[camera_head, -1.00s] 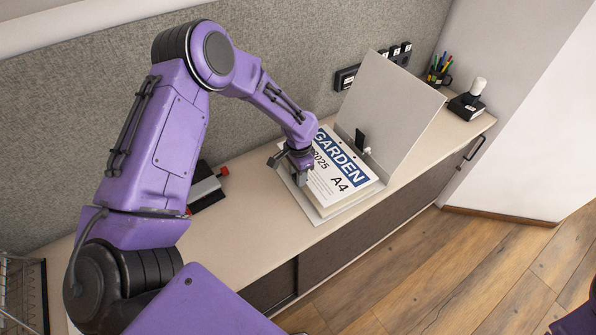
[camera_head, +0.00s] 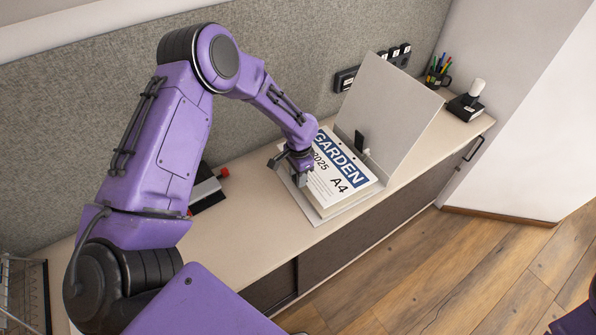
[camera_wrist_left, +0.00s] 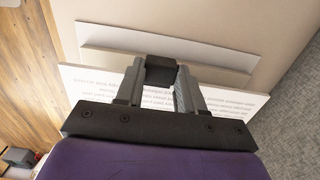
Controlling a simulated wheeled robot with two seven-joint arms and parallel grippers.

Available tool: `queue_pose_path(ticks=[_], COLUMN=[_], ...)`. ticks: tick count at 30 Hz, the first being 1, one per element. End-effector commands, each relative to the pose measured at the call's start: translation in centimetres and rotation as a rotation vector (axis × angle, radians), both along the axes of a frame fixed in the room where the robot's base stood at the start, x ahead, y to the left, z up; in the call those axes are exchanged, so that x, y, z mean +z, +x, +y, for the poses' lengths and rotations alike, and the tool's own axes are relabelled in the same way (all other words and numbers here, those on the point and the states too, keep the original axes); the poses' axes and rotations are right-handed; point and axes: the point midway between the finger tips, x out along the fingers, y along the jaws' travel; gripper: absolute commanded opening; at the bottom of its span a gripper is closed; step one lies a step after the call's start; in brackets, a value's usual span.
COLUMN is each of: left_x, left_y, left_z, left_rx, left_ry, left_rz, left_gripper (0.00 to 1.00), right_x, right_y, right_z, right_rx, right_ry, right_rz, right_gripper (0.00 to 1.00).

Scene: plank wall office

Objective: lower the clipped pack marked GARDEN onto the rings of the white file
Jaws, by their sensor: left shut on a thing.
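The pack marked GARDEN (camera_head: 343,180) is a white stack of sheets with a blue title band and the words 2025 and A4. It lies over the lower cover of the white file (camera_head: 391,110), whose other cover stands up tilted behind it. My left gripper (camera_head: 300,176) is shut on the pack's near left edge. In the left wrist view the fingers (camera_wrist_left: 160,77) close on a dark piece at the edge of the printed sheets (camera_wrist_left: 225,103). The rings are mostly hidden; whether the pack touches them I cannot tell. Only a purple part of my right side shows at the lower right.
The file lies on a long beige cabinet top (camera_head: 255,215). A black and red device (camera_head: 207,187) is left of it. A pen cup (camera_head: 438,73) and a stamp-like thing (camera_head: 468,101) stand at the far right. A socket strip (camera_head: 347,77) is on the grey panel.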

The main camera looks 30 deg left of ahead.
Motion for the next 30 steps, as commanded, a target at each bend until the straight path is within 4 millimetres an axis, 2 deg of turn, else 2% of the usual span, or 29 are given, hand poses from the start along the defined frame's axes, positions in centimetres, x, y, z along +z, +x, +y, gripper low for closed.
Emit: queue_pose_path(ticks=[30], left_x=[-2.3], left_y=[0.0], left_z=[0.0], left_rx=[0.002], left_ry=[0.0], left_rz=[0.0], left_gripper=[0.0], right_x=[-1.5], right_y=[0.0], right_z=[0.0], right_rx=[0.0], right_ry=[0.0], right_rz=[0.0], right_gripper=[0.0])
